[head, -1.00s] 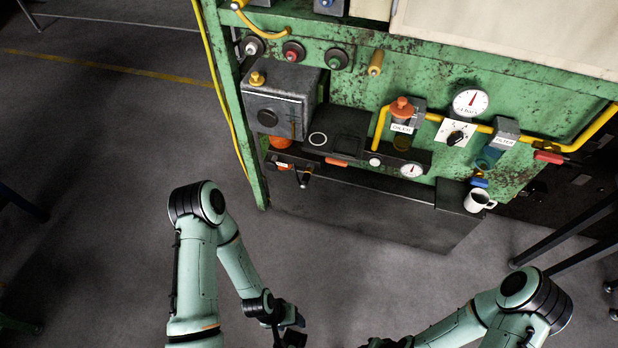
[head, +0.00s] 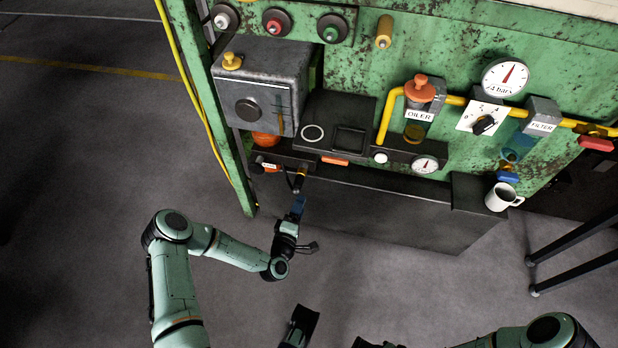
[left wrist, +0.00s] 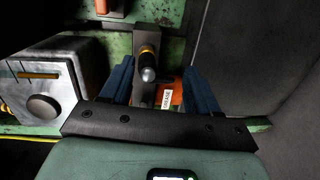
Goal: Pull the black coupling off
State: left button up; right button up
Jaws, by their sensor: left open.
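The black coupling (head: 299,181) with a yellow ring hangs at the front of the dark block on the machine's lower left. In the left wrist view the black coupling (left wrist: 148,72) points towards the camera, its yellow band behind the black end. My left gripper (head: 298,205) is just below and in front of it in the head view. In the left wrist view the open blue fingers of my left gripper (left wrist: 158,80) stand on either side of it, with gaps and no visible contact.
A grey box (head: 262,85) with a round knob stands above left of the coupling. An orange part with a white label (left wrist: 168,98) sits close beside it. A white mug (head: 502,197) stands on the right ledge.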

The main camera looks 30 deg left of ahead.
aim_at(300, 175)
pick_arm(q)
jog(key=shift+w+a+r+n+t+y+b, duration=0.15)
jog(key=shift+w+a+n+y, duration=0.2)
jog(key=shift+a, duration=0.3)
jog(key=shift+w+a+r+n+t+y+b, duration=0.15)
jog(key=shift+w+a+n+y, duration=0.2)
jog(key=shift+a, duration=0.25)
jog(key=shift+a+r, duration=0.15)
pick_arm(e)
jog(key=shift+w+f, duration=0.4)
jog(key=shift+f, duration=0.1)
pick_arm(q)
jog(key=b+x, duration=0.3)
jog(key=x, duration=0.5)
jog(key=shift+w, duration=0.2)
jog(key=shift+w+a+r, duration=0.15)
jog(key=shift+w+r, duration=0.05)
pick_arm(e)
jog(key=w+d+f+t+h, duration=0.1)
jog(key=w+d+f+t, duration=0.1)
jog(key=w, duration=0.3)
jog(key=shift+d+f+m, duration=0.3)
jog(key=shift+d+f, duration=0.05)
jog(key=shift+f, duration=0.55)
